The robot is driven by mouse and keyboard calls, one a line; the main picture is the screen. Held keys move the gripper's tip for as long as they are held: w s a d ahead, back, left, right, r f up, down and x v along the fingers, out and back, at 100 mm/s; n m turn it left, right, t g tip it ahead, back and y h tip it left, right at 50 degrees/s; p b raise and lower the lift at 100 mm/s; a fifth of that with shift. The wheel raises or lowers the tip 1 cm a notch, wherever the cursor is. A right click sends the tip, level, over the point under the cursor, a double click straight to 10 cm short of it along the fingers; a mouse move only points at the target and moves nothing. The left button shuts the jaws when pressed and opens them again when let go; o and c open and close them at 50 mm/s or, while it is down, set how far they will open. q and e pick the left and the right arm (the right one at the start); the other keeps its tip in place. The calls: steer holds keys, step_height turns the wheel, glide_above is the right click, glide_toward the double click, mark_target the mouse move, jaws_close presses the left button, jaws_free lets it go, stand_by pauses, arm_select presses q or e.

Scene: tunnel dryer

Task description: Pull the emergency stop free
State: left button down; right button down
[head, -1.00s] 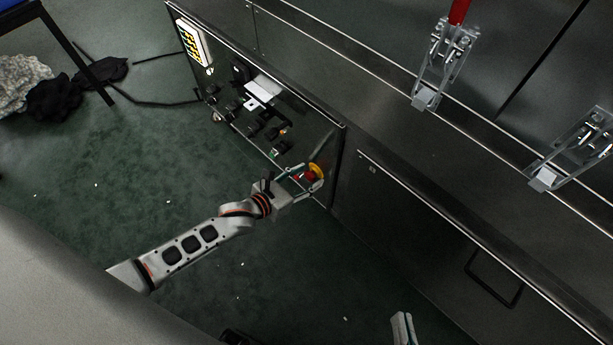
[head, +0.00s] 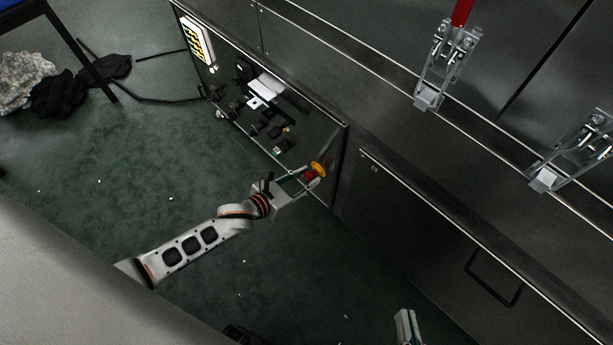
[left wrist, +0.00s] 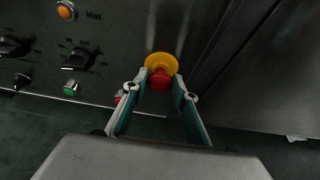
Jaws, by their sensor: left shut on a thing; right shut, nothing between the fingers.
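The emergency stop is a red mushroom button (left wrist: 159,80) on a yellow round collar (left wrist: 161,63), low at the right end of the dark control panel. In the head view its yellow collar (head: 318,168) shows just beyond my left gripper (head: 313,179). My left gripper also shows in the left wrist view (left wrist: 160,86), its two fingers shut on the red button's sides. My right gripper (head: 407,326) is only partly visible at the bottom edge of the head view, shut and away from the panel.
The panel carries several black knobs (left wrist: 76,60), an orange lamp (left wrist: 66,11), a green button (left wrist: 70,88) and a small red button (left wrist: 119,96). Metal latches (head: 433,95) sit on the machine's top at right. A door handle (head: 492,278) is on the front. Green floor is open at left.

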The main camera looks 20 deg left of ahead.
arm_select(q)
steer(key=c, duration=1.6)
jaws_free()
steer(key=shift+s+f, duration=0.15)
steer(key=shift+s, duration=0.05)
steer(key=shift+c, duration=0.2)
steer(key=shift+a, duration=0.1)
steer(key=v, duration=1.2)
